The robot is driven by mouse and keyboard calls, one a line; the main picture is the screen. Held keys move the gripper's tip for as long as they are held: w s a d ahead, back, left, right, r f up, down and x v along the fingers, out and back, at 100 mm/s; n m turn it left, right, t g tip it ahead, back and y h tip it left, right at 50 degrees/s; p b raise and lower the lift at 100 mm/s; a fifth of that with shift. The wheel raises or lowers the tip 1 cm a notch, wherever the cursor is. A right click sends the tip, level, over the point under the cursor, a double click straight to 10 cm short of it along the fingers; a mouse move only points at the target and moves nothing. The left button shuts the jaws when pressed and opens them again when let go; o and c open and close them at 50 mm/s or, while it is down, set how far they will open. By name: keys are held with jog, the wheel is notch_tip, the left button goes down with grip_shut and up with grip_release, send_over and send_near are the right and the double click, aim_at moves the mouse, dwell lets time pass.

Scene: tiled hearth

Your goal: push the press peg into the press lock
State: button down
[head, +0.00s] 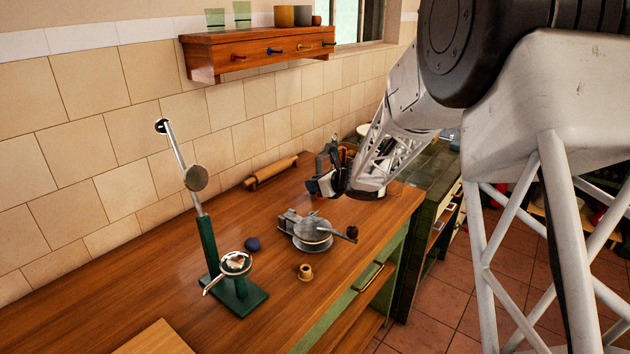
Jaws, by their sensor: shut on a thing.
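My gripper (318,188) is over the right part of the wooden counter, behind the grey metal press. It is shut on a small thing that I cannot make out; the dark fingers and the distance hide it. The grey metal press (312,232) has a round body, a block on its left and a handle with a dark knob to the right. A green stand press (208,245) with a raised metal lever and a round cup stands at the left. I cannot tell a press peg or a press lock for certain in this view.
A small tan wooden piece (305,271) and a dark blue round thing (252,244) lie near the grey press. A rolling pin (272,172) lies by the wall. A board (154,340) is at the front. A shelf (205,58) hangs above. The counter (130,290) is clear at left.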

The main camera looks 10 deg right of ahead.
jog(key=shift+f, duration=1.95)
jog(key=shift+f, duration=2)
jog(key=c, duration=0.6)
grip_release()
jog(key=shift+c, duration=0.2)
jog(key=shift+o, duration=0.3)
jog(key=o, duration=0.5)
jog(key=shift+o, duration=0.4)
jog(key=shift+s+f, duration=0.1)
jog(key=shift+f, duration=0.15)
jog(key=shift+r, duration=0.35)
dwell(0.8)
jog(key=shift+d+r, duration=0.1)
